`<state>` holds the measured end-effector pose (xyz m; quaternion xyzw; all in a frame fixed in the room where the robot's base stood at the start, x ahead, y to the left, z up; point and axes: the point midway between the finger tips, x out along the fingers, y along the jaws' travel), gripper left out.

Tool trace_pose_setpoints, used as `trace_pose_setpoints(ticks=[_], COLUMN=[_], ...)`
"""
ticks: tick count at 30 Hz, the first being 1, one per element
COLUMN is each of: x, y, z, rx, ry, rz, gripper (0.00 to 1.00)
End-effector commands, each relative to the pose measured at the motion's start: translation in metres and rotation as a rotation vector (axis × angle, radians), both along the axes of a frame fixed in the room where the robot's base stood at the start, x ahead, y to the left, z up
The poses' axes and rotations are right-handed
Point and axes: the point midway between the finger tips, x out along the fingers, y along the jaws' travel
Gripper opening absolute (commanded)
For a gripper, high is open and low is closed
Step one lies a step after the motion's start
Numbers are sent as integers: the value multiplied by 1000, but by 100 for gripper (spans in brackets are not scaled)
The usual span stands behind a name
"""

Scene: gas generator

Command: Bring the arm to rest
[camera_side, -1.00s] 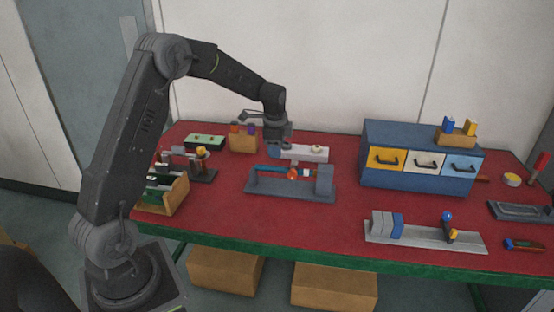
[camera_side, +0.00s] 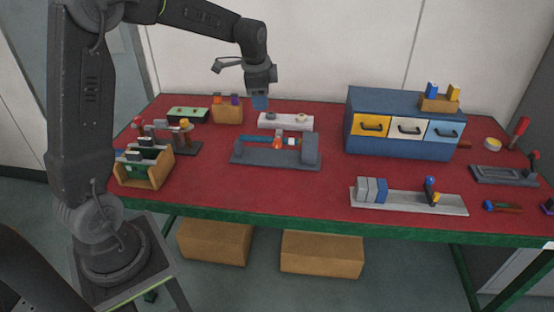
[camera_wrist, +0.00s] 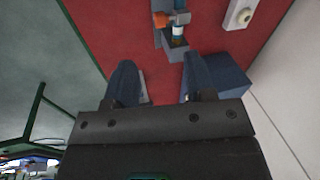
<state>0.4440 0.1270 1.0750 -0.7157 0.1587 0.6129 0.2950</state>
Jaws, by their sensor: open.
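My gripper (camera_side: 260,103) hangs pointing down above the back of the red table (camera_side: 240,185), near a white block (camera_side: 286,121) and behind a grey fixture (camera_side: 266,155). In the wrist view my gripper (camera_wrist: 160,80) has its two blue fingers apart, with nothing seen between them. The grey fixture carries a blue cylinder and an orange part (camera_side: 277,142); the orange part also shows in the wrist view (camera_wrist: 162,19), beyond the fingertips.
A blue drawer cabinet (camera_side: 395,150) stands to the right, with a wooden block holder (camera_side: 439,104) on top. A wooden rack (camera_side: 146,172) and a green box (camera_side: 187,114) are at the left. A grey rail (camera_side: 408,204) lies at the front right. The front middle of the table is clear.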

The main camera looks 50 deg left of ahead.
Motion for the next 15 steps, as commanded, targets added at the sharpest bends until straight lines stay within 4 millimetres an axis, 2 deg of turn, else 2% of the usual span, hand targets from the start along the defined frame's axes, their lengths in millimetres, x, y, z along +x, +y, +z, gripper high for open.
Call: trace_pose_setpoints(ticks=[1,6,10,15], x=[-14,-68,-114,-175], y=[-21,-76,-113,-148], z=[18,51,65,66], rx=[-10,-68,-129,-221], ry=[-35,-126,-192,-264], rz=[33,180,288,424], gripper=[50,50,50,50])
